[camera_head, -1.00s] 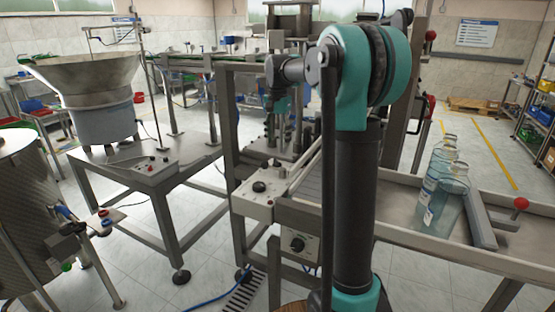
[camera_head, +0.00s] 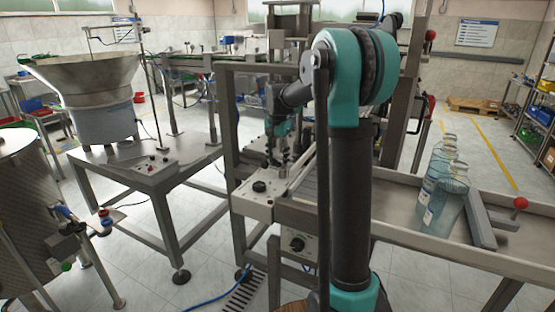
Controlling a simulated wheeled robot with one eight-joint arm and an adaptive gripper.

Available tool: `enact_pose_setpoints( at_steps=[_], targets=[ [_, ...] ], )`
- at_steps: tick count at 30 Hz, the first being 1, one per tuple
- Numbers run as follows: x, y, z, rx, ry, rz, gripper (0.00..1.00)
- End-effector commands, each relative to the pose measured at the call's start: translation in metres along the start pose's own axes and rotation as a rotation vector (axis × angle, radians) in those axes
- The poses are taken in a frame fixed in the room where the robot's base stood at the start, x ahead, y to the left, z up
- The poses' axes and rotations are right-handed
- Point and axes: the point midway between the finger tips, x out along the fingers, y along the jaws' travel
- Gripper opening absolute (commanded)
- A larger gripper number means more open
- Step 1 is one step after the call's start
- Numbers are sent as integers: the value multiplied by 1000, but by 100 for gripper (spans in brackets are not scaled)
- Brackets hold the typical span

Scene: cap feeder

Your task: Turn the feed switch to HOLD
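My gripper (camera_head: 278,162) points down over the grey control box (camera_head: 250,203) at the front of the middle machine. Its two dark fingers look apart, with nothing seen between them. A small upright switch (camera_head: 283,172) on the box is just below the fingers; I cannot tell whether they touch it. A black round knob (camera_head: 259,187) is on the same box, left of the gripper. A second box with a dark knob (camera_head: 297,244) hangs below the conveyor. Labels are too small to read, so I cannot tell which control is the feed switch or its setting.
The bowl feeder (camera_head: 95,80) stands on a metal table at left, with a small button box (camera_head: 155,165). Clear bottles (camera_head: 444,195) stand on the conveyor (camera_head: 400,225) at right, near a red knob (camera_head: 520,203). A machine upright (camera_head: 230,130) is close left of my gripper.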

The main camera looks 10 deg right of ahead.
Motion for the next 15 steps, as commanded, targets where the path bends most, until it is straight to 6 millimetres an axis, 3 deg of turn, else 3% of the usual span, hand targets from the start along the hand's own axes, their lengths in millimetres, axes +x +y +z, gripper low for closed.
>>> enact_pose_setpoints(
  at_steps=[1,7,15],
  targets=[
    [0,0,0,0,0,0,34],
    [0,0,0,0,0,1,9],
    [0,1,0,-24,0,2,7]
  ],
)
